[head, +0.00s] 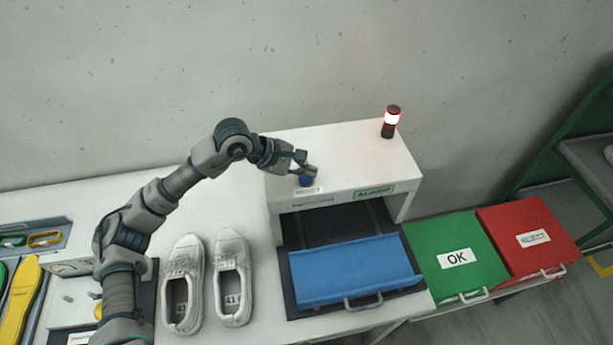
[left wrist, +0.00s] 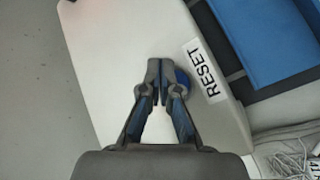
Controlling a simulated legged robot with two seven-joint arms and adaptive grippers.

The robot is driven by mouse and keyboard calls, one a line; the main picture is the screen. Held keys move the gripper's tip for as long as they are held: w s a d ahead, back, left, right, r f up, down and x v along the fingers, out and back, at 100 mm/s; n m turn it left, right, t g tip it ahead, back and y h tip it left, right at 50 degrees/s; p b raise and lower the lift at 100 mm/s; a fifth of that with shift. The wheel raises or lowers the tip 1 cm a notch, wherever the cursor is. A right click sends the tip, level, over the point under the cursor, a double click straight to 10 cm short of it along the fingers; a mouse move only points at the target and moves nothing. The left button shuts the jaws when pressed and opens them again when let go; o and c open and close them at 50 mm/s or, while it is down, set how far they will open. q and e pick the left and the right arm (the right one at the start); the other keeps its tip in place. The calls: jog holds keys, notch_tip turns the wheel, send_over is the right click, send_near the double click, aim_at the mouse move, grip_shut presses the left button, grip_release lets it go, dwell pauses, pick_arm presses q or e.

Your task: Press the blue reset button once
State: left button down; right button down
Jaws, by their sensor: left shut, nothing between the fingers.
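The blue reset button (head: 306,181) sits on the top of the white machine housing (head: 345,150), near its front edge. In the left wrist view the button (left wrist: 183,80) is partly hidden behind my left gripper (left wrist: 160,75), beside a label reading RESET (left wrist: 207,70). My left gripper also shows in the head view (head: 308,172), shut and empty, right over the button. I cannot tell whether the fingertips touch it. My right gripper is not in view.
A blue tray (head: 355,270) lies in front of the opening. White shoes (head: 232,275) stand to the left. A green OK bin (head: 430,235) and a red reject bin (head: 510,215) stand to the right.

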pick_arm(q)
jog(key=shift+a, duration=0.35)
jog(key=shift+d+f, duration=0.1)
jog(key=shift+d+f+b, duration=0.2)
jog(key=shift+d+b, duration=0.1)
jog(key=shift+d, duration=0.15)
jog(key=shift+a+f+b, duration=0.3)
jog(key=shift+a, duration=0.05)
jog(key=shift+d+r, duration=0.1)
jog(key=shift+r, duration=0.05)
jog(key=shift+a+r+p, duration=0.4)
jog(key=shift+r, duration=0.45)
